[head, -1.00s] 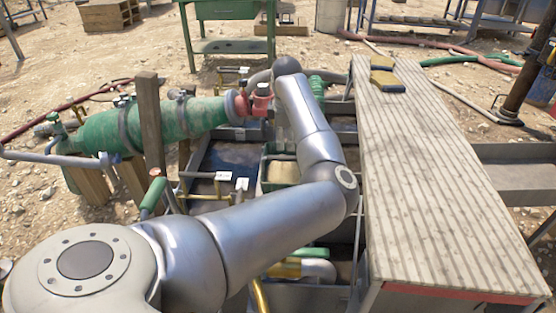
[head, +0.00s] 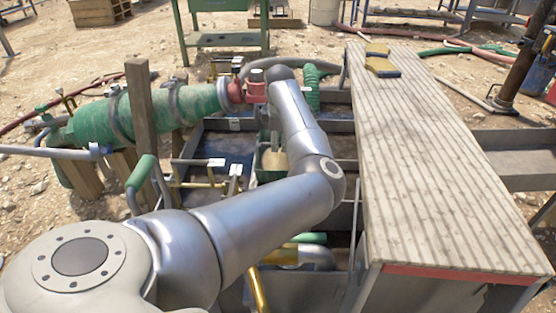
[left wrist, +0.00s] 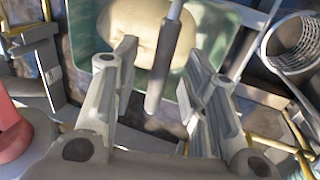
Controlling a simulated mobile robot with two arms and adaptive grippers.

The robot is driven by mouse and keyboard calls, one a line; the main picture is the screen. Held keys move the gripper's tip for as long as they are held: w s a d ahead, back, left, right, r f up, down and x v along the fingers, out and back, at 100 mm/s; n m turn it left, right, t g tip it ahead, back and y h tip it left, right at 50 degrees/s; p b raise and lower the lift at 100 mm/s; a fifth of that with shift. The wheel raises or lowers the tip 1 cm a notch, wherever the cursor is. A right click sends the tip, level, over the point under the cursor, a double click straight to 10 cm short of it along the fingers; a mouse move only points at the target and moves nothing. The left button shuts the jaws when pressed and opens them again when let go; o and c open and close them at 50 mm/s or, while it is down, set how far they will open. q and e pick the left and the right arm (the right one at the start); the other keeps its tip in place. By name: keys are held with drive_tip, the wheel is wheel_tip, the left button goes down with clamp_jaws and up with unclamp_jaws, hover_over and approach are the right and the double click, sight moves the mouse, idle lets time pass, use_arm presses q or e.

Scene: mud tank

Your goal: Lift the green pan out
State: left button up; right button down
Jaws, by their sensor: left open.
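The green pan (head: 267,176) stands in the tank, partly hidden behind my left arm in the head view. In the left wrist view the pan (left wrist: 215,32) is at the top, with a rounded tan mass (left wrist: 135,30) inside. My left gripper (left wrist: 160,62) is open, its two fingers pointing towards the pan. A grey bar (left wrist: 165,60) runs between the fingers; I cannot tell whether it belongs to the pan or whether the fingers touch it. In the head view my arm hides the fingers. My right gripper is in neither view.
A ribbed walkway (head: 425,150) runs along the tank's right side. A green cylinder (head: 145,108) with a red fitting lies at left, by a wooden post (head: 142,120). Valve handles (head: 205,163) stand left of my arm. A coiled hose (left wrist: 295,42) is right of the gripper.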

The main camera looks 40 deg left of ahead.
sight(280, 143)
use_arm(q)
drive_tip(key=b+x, duration=0.1)
drive_tip(key=x, duration=0.2)
drive_tip(key=shift+f, duration=0.3)
drive_tip(key=shift+s+r, duration=0.1)
drive_tip(key=shift+r, duration=0.05)
clamp_jaws()
drive_tip(key=shift+r, duration=0.1)
